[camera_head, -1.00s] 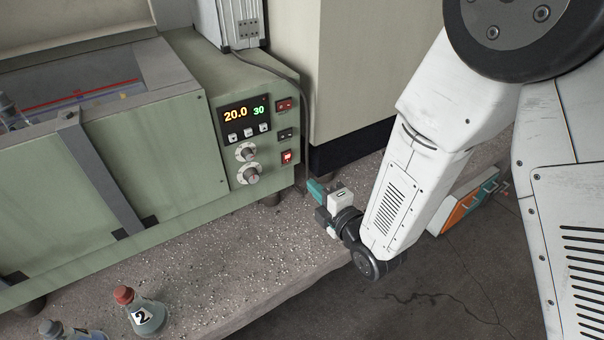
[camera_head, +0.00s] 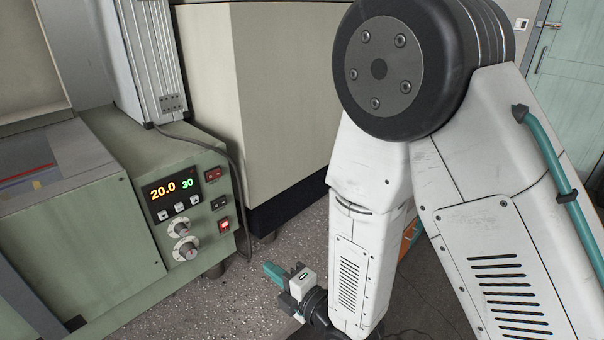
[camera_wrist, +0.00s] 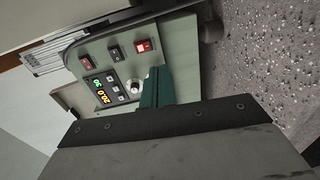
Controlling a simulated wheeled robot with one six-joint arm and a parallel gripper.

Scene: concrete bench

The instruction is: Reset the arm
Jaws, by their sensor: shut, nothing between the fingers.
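My gripper (camera_head: 274,272) is low in the head view, just above the speckled bench top (camera_head: 205,305), to the right of the green machine's control panel. Its teal fingers are shut with nothing between them. In the wrist view the teal fingers (camera_wrist: 155,88) point toward the control panel, partly covering it. My white arm links fill the right half of the head view.
The green machine (camera_head: 95,240) has a display (camera_head: 172,192) reading 20.0 and 30, knobs and red switches. A cable (camera_head: 225,150) runs down beside it. A beige cabinet (camera_head: 270,90) stands behind. A pale door (camera_head: 570,80) shows at far right.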

